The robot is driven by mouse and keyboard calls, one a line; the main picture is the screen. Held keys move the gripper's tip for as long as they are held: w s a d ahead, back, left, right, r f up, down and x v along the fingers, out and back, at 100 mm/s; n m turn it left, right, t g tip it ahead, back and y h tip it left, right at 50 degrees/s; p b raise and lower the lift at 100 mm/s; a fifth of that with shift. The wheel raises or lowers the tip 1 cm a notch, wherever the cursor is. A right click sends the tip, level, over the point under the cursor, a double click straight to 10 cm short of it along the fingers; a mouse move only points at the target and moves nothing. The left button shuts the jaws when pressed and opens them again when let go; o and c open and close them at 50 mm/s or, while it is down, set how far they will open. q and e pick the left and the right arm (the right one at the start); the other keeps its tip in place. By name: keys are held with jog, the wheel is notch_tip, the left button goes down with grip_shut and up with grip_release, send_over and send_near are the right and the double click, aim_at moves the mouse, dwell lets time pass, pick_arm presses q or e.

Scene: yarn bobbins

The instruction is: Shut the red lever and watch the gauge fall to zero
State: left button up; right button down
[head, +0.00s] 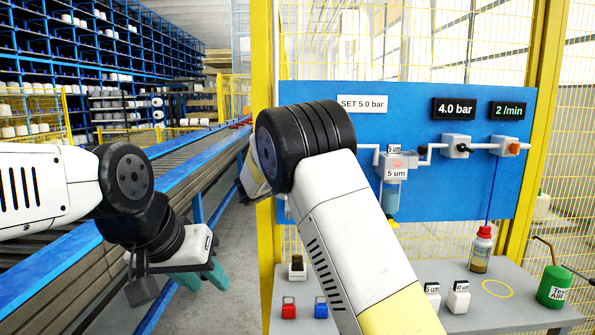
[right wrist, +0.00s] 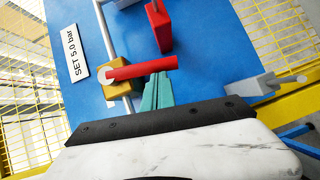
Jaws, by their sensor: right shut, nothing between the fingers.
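The red lever (right wrist: 145,69) sits on a brass valve body (right wrist: 120,86) in the right wrist view. It points away from the valve, roughly crosswise to the grey pipe (right wrist: 107,30). My right gripper (right wrist: 157,88) has its teal fingers shut with nothing between them. Their tips are just below the lever; I cannot tell whether they touch it. In the head view my right arm hides the lever. The pressure gauge (head: 454,109) reads 4.0 bar. My left gripper (head: 207,280) hangs beside the conveyor, its teal fingers apart and empty.
The blue panel (head: 345,130) carries a "SET 5.0 bar" sign (head: 362,104), a 2/min display (head: 508,111) and a filter (head: 394,168). A red block (right wrist: 159,27) stands near the lever. The grey bench (head: 400,318) below holds padlocks, a bottle (head: 480,250) and a green can (head: 553,287).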

jog(key=shift+d+f+n+h, duration=0.15)
jog(key=shift+d+f, duration=0.05)
jog(key=shift+d, duration=0.25)
jog(key=shift+d+f+n+h, duration=0.15)
jog(key=shift+d+f, duration=0.05)
jog(key=shift+d, duration=0.4)
jog(key=w+a+v, duration=0.1)
jog(key=v, duration=0.5)
jog(key=a+f+v, duration=0.1)
jog(key=v, duration=0.6)
jog(key=shift+w+a, duration=0.3)
jog(key=shift+a, duration=0.05)
